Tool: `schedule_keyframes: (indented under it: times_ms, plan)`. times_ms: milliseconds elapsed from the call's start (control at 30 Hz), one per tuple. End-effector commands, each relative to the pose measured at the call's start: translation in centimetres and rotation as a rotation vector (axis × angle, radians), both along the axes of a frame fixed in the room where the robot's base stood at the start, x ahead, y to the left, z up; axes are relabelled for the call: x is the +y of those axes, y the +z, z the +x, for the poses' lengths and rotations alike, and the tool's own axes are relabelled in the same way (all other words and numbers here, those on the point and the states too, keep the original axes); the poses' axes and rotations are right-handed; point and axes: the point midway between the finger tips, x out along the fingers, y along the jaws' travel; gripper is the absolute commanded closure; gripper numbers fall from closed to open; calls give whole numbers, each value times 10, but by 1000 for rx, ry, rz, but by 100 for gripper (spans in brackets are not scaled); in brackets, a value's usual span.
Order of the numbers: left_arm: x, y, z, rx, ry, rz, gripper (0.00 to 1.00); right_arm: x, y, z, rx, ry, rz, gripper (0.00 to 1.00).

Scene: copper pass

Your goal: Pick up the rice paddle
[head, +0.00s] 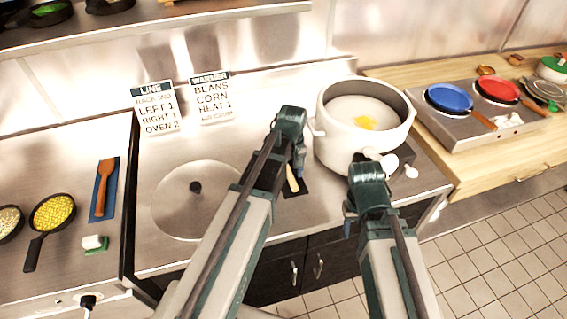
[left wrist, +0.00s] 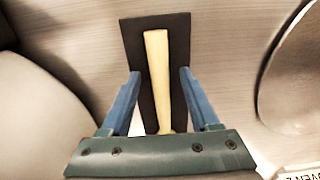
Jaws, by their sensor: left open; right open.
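The rice paddle (left wrist: 157,75) is a pale, light-wood piece lying on a dark mat (left wrist: 135,35) on the metal counter. In the left wrist view it lies lengthwise between the two blue fingers of my left gripper (left wrist: 159,78), which is open around it with gaps on both sides. In the head view my left gripper (head: 298,165) is above the paddle (head: 292,180) and hides part of it. My right gripper (head: 350,220) is open and empty, in front of the large white pot, to the right of the paddle.
The white pot (head: 340,150) stands close to the right of my left gripper. A round lid (head: 170,205) lies to the left. A brown spatula (head: 104,185) lies on a blue mat further left, beside a pan (head: 52,213). A burner (head: 465,125) stands at right.

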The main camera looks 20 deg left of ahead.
Motion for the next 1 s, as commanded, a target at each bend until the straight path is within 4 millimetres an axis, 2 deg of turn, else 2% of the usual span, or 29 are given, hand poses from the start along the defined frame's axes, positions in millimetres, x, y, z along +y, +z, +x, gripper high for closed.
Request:
schedule_keyframes:
  times_ms: [67,300,400,1000]
  plan:
    - [0,1,0,0,0,0,42,0,1,0,0,0,0,50]
    - [0,1,0,0,0,0,85,0,1,0,0,0,0,50]
    - [0,1,0,0,0,0,100,0,1,0,0,0,0,50]
    - [1,5,0,0,0,0,100,0,5,0,0,0,0,50]
